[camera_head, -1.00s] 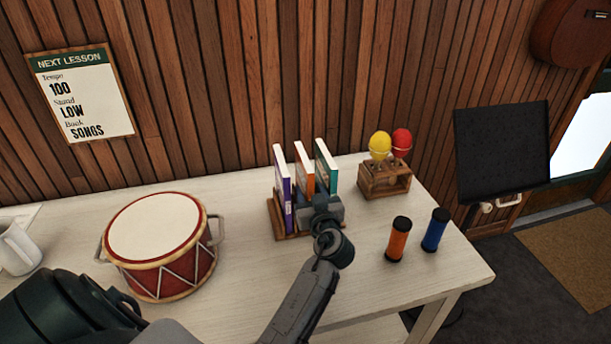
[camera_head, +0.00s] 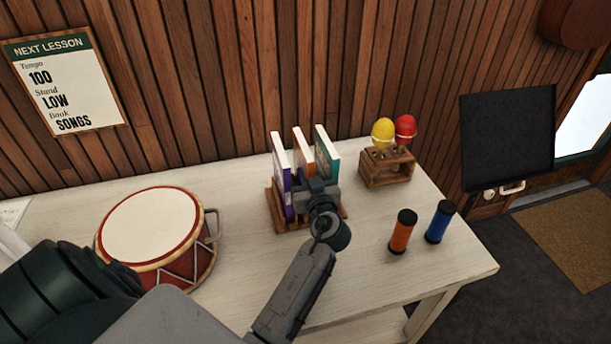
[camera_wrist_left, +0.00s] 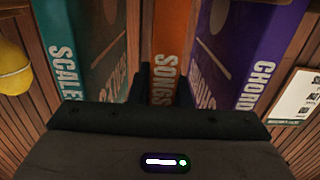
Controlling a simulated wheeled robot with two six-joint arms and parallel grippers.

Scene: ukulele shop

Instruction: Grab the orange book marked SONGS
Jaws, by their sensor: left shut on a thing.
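The orange SONGS book (camera_head: 304,152) stands upright in the wooden rack (camera_head: 277,222), between a purple book (camera_head: 283,177) and a green book (camera_head: 327,156). In the left wrist view the orange SONGS spine (camera_wrist_left: 166,60) is in the middle, between the green SCALES book (camera_wrist_left: 85,50) and the purple CHORD book (camera_wrist_left: 243,50). My left gripper (camera_head: 312,188) is at the front of the rack, shut on the orange book, with its fingers (camera_wrist_left: 164,85) on either side of the spine. The lower part of the book is hidden by the gripper. My right gripper is not in view.
A red drum (camera_head: 160,240) stands to the left on the pale table (camera_head: 370,290). A wooden holder (camera_head: 388,167) with yellow and red maracas stands right of the rack. An orange shaker (camera_head: 402,232) and a blue shaker (camera_head: 440,222) stand at the front right. A wall sign (camera_head: 66,82) reads SONGS.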

